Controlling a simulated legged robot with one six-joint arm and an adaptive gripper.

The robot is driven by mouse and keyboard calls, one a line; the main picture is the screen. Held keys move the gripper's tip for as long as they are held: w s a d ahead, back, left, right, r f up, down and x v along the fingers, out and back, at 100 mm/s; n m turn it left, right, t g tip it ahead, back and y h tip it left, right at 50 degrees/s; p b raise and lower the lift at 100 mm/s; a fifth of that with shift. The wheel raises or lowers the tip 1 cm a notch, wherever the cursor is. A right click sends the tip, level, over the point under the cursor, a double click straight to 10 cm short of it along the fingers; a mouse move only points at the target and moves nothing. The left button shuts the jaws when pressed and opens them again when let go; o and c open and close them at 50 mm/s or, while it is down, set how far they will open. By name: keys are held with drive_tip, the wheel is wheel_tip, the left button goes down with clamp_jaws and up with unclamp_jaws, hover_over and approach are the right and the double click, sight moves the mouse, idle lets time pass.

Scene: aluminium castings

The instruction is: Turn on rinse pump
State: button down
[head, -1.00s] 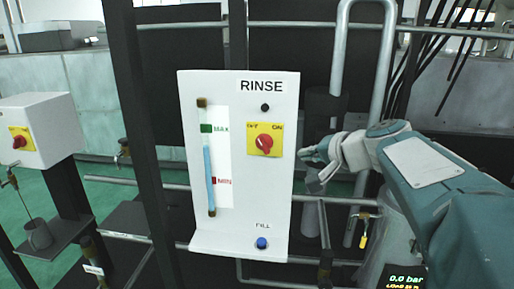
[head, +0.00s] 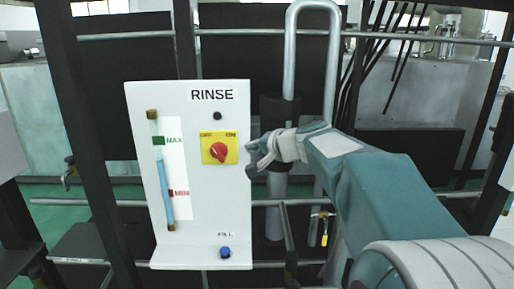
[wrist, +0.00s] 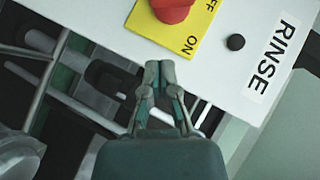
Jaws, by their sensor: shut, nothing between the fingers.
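The white RINSE panel (head: 205,215) stands in the middle of the head view. Its red rotary knob (head: 219,152) sits on a yellow plate (head: 207,158) marked OFF and ON. In the head view the knob's handle looks tilted; its exact setting is hard to tell. My gripper (head: 251,160) is shut and empty, just right of the panel's right edge, at about the knob's height. In the wrist view my gripper (wrist: 160,66) points toward the panel near the ON label, with the red knob (wrist: 172,8) partly cut off at the top. Whether the fingertips touch the panel is unclear.
A black round button (head: 217,116) is above the knob, and a blue FILL button (head: 225,252) is below. A level tube (head: 163,185) with MAX and MIN marks is at left. Vertical pipes (head: 290,60) and a yellow-tagged valve (head: 324,238) stand right of the panel.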

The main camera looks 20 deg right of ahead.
sight(224, 155)
drive_tip(key=x, duration=0.3)
drive_tip(key=shift+w+a+f, duration=0.1)
drive_tip(key=shift+w+f, duration=0.05)
drive_tip(key=shift+w+a+f, duration=0.25)
drive_tip(key=shift+a+f, duration=0.05)
drive_tip(key=shift+a, duration=0.25)
drive_tip(key=shift+w+a+f, duration=0.25)
drive_tip(key=shift+a+f, duration=0.05)
drive_tip(key=shift+a, duration=0.2)
drive_tip(key=shift+w+a+f, duration=0.2)
drive_tip(key=shift+a+f, duration=0.15)
drive_tip(key=shift+a, duration=0.25)
